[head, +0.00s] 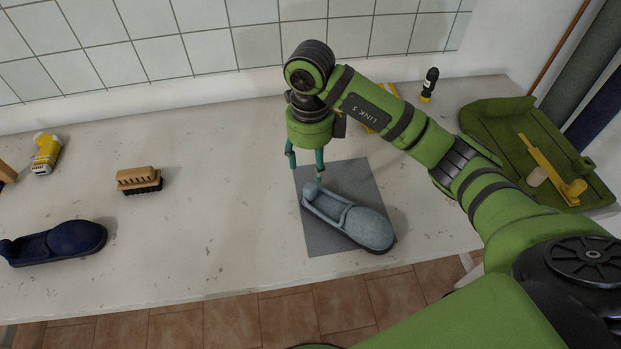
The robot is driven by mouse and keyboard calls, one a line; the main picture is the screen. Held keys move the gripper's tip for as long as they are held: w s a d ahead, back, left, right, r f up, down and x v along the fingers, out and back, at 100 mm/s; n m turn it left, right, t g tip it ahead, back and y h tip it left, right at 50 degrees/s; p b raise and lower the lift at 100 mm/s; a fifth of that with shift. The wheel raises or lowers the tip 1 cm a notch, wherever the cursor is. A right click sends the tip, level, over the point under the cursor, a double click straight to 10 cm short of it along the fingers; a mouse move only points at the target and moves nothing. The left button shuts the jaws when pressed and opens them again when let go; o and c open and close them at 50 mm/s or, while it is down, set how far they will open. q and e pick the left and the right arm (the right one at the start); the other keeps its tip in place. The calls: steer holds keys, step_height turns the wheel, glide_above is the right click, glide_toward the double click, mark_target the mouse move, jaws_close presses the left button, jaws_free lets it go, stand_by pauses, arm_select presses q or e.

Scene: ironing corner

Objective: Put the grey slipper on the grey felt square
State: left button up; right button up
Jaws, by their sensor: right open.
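The grey slipper (362,226) lies on the grey felt square (321,240), toe to the lower right. Its toe end reaches the felt's right edge or slightly past it. My right gripper (305,172) is open, pointing down above the slipper's heel end. One finger is close to the heel; I cannot tell if it touches. The other finger hangs free to the left. My left gripper is not in view.
A navy slipper (75,239), a wooden brush (139,180) and a yellow-white item (47,154) are on the table's left. A green tray (490,120) with yellow pieces is at right. A small dark bottle (429,84) stands at the back. The table's middle left is clear.

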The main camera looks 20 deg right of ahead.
steer(key=shift+r, duration=1.65)
